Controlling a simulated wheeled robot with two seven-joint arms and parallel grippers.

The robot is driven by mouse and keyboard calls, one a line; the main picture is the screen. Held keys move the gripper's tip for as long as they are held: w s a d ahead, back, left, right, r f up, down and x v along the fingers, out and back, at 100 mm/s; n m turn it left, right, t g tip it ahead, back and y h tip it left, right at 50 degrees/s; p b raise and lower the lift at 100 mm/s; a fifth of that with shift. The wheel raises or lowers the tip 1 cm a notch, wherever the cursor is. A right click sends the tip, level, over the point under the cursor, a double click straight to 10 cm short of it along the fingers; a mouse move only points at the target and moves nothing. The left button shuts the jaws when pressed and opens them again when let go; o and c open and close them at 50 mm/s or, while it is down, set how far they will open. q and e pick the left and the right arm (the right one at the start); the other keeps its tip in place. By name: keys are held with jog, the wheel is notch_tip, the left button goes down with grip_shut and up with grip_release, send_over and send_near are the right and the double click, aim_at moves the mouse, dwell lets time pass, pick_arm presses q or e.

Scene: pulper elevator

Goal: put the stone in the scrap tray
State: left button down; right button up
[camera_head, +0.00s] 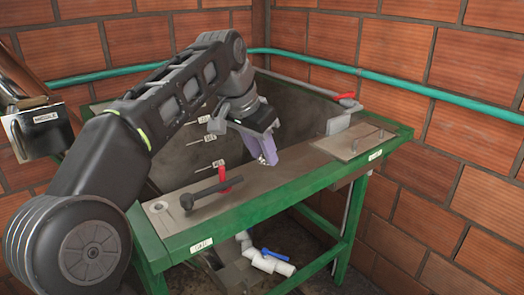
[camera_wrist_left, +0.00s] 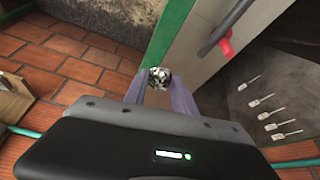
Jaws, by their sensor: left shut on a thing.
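My left gripper (camera_head: 266,152) is shut on a small pale, mottled stone (camera_head: 270,159) and holds it above the bench's front ledge. In the left wrist view the stone (camera_wrist_left: 158,78) sits between the tips of the two purple-grey fingers (camera_wrist_left: 160,88). The fingers hide part of its sides. I cannot make out for certain which thing is the scrap tray. My right gripper is not in view.
The green-framed bench (camera_head: 290,207) has a dark sunken hopper behind its ledge. A red-and-black lever (camera_head: 213,190) lies on the ledge's left. A flat plate with pegs (camera_head: 350,143) is at right. White pipe fittings (camera_head: 268,262) lie below. Brick walls stand behind.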

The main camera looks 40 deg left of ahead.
pick_arm(q)
jog(key=shift+s+d+f, duration=0.2)
jog(key=shift+s, duration=0.15)
jog(key=shift+s+d+f, duration=0.15)
jog(key=shift+s, duration=0.2)
jog(key=w+d+f, duration=0.4)
jog(key=d+f, duration=0.4)
jog(key=f, duration=0.4)
jog(key=w+d+f+n, duration=0.1)
jog(key=w+d+f, duration=0.4)
jog(key=d+f, duration=0.4)
notch_tip(320, 180, down, 4)
jog(key=shift+r, duration=0.1)
